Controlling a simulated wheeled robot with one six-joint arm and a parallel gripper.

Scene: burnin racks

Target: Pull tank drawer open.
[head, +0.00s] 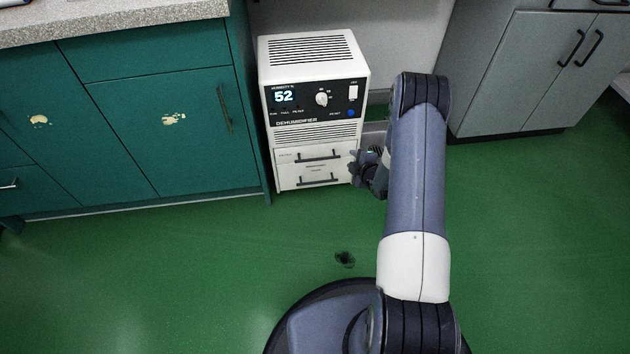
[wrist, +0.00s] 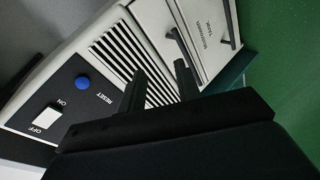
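The white dehumidifier (head: 313,85) stands against the wall, with two drawers low on its front. The lower drawer (head: 290,183) has a dark bar handle (head: 318,181); both drawers look shut. In the wrist view a label ending in "TANK" (wrist: 208,32) lies between the upper drawer's handle (wrist: 180,42) and the lower handle (wrist: 229,28). My gripper (head: 355,164) is at the right front edge of the drawers. In the wrist view its two fingers (wrist: 160,88) are apart with nothing visible between them. One fingertip appears near the upper handle; contact cannot be told.
Green cabinets (head: 160,130) stand close on the dehumidifier's left. Grey cabinets (head: 530,70) stand to the right beyond my arm. The green floor (head: 240,245) before the drawers is open, apart from a small dark spot (head: 344,259).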

